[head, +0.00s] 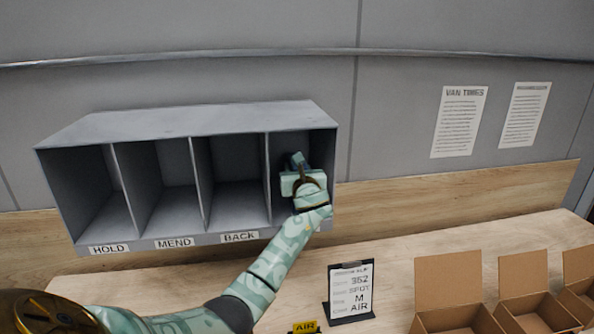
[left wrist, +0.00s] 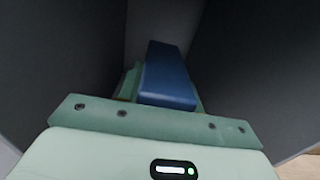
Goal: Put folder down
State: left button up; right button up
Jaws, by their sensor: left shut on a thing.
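The folder (left wrist: 168,78) shows in the left wrist view as a flat, dark blue block, narrow and long, pointing away into a dark grey compartment. My left gripper (head: 298,170) is inside the rightmost compartment of the grey rack (head: 190,122) in the head view. It is shut on the folder; a green finger shows beside the folder in the left wrist view. In the head view the gripper and wrist hide most of the folder. I cannot tell whether the folder touches the compartment floor. My right gripper is in neither view.
The other rack compartments, labelled HOLD (head: 109,249), MEND (head: 174,242) and BACK (head: 240,236), look empty. My forearm covers the rightmost label spot. A sign with 352 and AIR (head: 350,291) and open cardboard boxes (head: 448,280) stand on the wooden bench (head: 400,245).

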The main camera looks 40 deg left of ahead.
pick_arm(q)
jog(key=o, duration=1.1)
jog(key=shift+f, duration=0.1)
jog(key=v, duration=1.2)
jog(key=shift+r, duration=0.25)
